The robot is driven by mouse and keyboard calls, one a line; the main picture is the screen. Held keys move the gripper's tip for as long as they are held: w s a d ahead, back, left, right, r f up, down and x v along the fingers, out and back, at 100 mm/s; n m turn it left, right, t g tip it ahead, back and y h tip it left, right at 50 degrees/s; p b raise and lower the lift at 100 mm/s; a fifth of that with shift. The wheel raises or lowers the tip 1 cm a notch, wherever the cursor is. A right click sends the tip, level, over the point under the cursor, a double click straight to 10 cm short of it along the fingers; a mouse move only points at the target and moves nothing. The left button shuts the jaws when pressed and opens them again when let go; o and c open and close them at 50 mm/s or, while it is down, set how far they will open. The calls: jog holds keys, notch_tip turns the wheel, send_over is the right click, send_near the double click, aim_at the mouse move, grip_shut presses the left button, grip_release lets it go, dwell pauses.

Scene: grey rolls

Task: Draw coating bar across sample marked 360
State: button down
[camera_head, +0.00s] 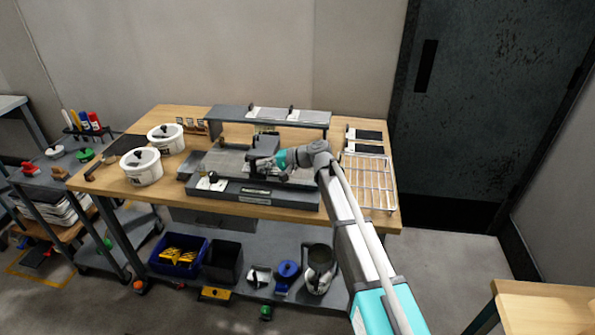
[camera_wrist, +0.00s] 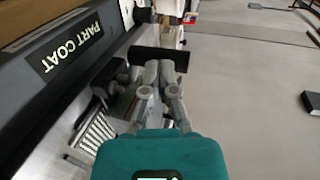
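A grey coating bench (camera_head: 268,189) stands in the middle of the wooden table; in the wrist view its side (camera_wrist: 60,62) reads PART COAT. My gripper (camera_head: 262,165) is over its bed. In the wrist view my gripper (camera_wrist: 160,72) has its fingers close together at a dark block (camera_wrist: 146,56), which looks like the grip of the coating bar; the contact is partly hidden by the fingers. A pale flat surface (camera_wrist: 255,110) lies to the right of the fingers. I cannot read a 360 mark in either view.
A raised grey shelf (camera_head: 230,115) stands behind the bench. Two white tubs (camera_head: 142,172) are at the left, and a wire rack (camera_head: 369,190) is at the right of the table. A tool cart (camera_head: 60,165) stands further left.

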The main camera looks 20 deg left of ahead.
jog(key=shift+s+a, duration=0.25)
jog(key=shift+a, duration=0.75)
jog(key=shift+w+d, duration=0.25)
jog(key=shift+d, duration=0.75)
jog(key=shift+w+d, duration=0.2)
jog(key=shift+d, duration=0.75)
jog(key=shift+d, duration=0.1)
jog(key=s+d+f+t+h+p, duration=0.1)
jog(key=d+f+t+h+p, duration=0.15)
jog(key=d, duration=1.25)
jog(key=s+d+f+t+h+p, duration=0.15)
jog(key=d+h, duration=0.25)
jog(key=d, duration=1)
jog(key=s+d+m+h+p, duration=0.1)
jog(key=s+d+h, duration=0.3)
jog(key=d, duration=1)
jog(key=s+d+m+h+p, duration=0.1)
jog(key=s+d+h+p, duration=0.2)
jog(key=d, duration=1.1)
jog(key=s+p, duration=0.1)
jog(key=s, duration=0.2)
jog(key=shift+s+m+h, duration=0.35)
jog(key=shift+s+m, duration=0.05)
